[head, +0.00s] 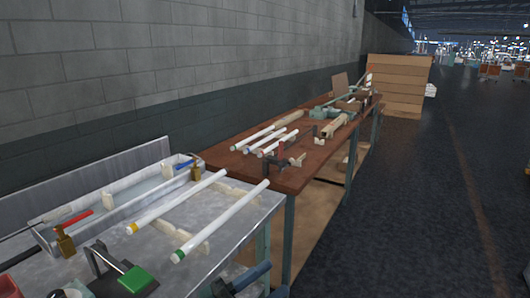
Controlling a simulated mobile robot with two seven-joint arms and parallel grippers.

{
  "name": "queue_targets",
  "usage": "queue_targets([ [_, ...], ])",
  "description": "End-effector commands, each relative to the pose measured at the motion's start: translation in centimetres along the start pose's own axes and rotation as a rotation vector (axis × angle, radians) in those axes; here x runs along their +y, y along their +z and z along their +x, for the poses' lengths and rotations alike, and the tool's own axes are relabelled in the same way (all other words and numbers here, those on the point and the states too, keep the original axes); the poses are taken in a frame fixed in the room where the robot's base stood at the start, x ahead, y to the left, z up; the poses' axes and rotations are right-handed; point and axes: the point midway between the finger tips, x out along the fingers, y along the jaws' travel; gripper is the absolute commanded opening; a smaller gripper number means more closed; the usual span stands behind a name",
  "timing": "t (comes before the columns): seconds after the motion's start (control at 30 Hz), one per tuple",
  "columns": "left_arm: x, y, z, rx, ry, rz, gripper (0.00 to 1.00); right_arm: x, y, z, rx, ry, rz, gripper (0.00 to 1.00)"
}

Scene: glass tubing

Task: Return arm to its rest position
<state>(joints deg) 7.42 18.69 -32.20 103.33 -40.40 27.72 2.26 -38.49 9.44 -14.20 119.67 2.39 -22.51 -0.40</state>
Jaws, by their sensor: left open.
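My right gripper is not in view.
A brown table (290,181) behind holds more tubes. Cardboard boxes (398,85) stand beyond. Open floor (420,200) lies right.

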Motion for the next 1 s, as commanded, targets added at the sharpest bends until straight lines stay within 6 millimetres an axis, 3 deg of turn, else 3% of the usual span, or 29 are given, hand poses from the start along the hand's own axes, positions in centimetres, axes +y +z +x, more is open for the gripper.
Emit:
queue_targets([
  [0.13, 2.0, 3.6, -6.4, -0.42, -0.145, -0.365, 0.44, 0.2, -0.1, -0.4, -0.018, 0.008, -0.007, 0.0],
  [0.23, 5.2, 5.0, -12.3, -0.7, -0.195, -0.604, 0.44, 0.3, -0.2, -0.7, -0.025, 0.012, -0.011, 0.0],
  [0.3, 7.7, 4.9, -16.4, -0.877, -0.21, -0.756, 0.44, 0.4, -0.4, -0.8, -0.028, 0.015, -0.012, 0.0],
  [0.4, 10.8, 3.7, -21.1, -1.068, -0.211, -0.924, 0.44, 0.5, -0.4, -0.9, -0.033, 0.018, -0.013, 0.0],
  [0.5, 12.9, 2.4, -24.2, -1.19, -0.205, -1.037, 0.44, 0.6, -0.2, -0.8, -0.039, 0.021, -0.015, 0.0],
  [0.67, 14.3, 1.2, -26.1, -1.269, -0.196, -1.111, 0.44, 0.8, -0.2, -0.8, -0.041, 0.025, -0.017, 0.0],
  [0.83, 14.4, 1.2, -26.2, -1.273, -0.195, -1.116, 0.44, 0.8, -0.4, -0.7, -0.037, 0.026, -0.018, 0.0],
  [1.0, 14.4, 1.2, -26.2, -1.272, -0.195, -1.114, 0.36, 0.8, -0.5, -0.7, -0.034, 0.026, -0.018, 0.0],
])
